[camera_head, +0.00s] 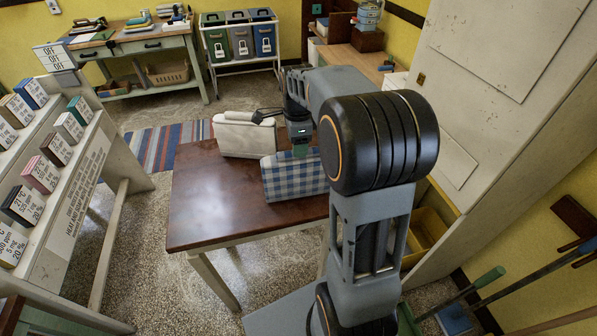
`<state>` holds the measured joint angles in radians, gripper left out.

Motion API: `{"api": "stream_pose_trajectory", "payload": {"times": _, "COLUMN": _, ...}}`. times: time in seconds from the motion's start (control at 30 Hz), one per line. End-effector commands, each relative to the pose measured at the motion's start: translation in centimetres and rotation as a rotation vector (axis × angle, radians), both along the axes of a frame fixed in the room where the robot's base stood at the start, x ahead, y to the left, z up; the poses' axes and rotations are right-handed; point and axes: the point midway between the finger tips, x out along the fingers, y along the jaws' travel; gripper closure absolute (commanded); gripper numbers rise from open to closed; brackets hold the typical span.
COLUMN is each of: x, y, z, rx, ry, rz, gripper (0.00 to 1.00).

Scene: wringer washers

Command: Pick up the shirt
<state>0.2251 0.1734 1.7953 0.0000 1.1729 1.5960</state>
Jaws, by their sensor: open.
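A folded blue-and-white checked cloth bundle (292,180) lies on the right part of the brown wooden table (210,205); it may be the shirt, but I cannot tell for sure. A cream folded bundle (240,138) with a dark strip on top lies behind it to the left. My gripper (301,150) is open, pointing down at the back top edge of the checked bundle. My arm covers the table's right side. I cannot tell whether the fingers touch the checked cloth.
The table's left and front top is bare. A slanted rack of labelled boxes (60,150) stands at left. Three bins (240,40) and a workbench (135,45) stand at the back. A large cream cabinet (470,130) stands close on the right. A striped rug (160,145) lies behind the table.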

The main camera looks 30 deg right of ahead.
Motion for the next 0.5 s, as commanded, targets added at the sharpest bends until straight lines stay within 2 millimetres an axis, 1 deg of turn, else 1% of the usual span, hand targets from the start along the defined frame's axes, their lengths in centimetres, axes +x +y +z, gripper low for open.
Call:
{"api": "stream_pose_trajectory", "payload": {"times": 0.1, "x": 0.0, "y": 0.1, "z": -1.6, "rx": 0.001, "ry": 0.003, "rz": 0.0, "gripper": 0.45}}
{"api": "stream_pose_trajectory", "payload": {"times": 0.2, "x": 0.0, "y": 0.1, "z": -2.6, "rx": 0.0, "ry": 0.002, "rz": 0.0, "gripper": 0.45}}
{"api": "stream_pose_trajectory", "payload": {"times": 0.3, "x": 0.0, "y": 0.1, "z": -3.0, "rx": 0.0, "ry": 0.001, "rz": 0.0, "gripper": 0.45}}
{"api": "stream_pose_trajectory", "payload": {"times": 0.5, "x": 0.0, "y": 0.1, "z": -3.2, "rx": 0.0, "ry": 0.0, "rz": 0.001, "gripper": 0.45}}
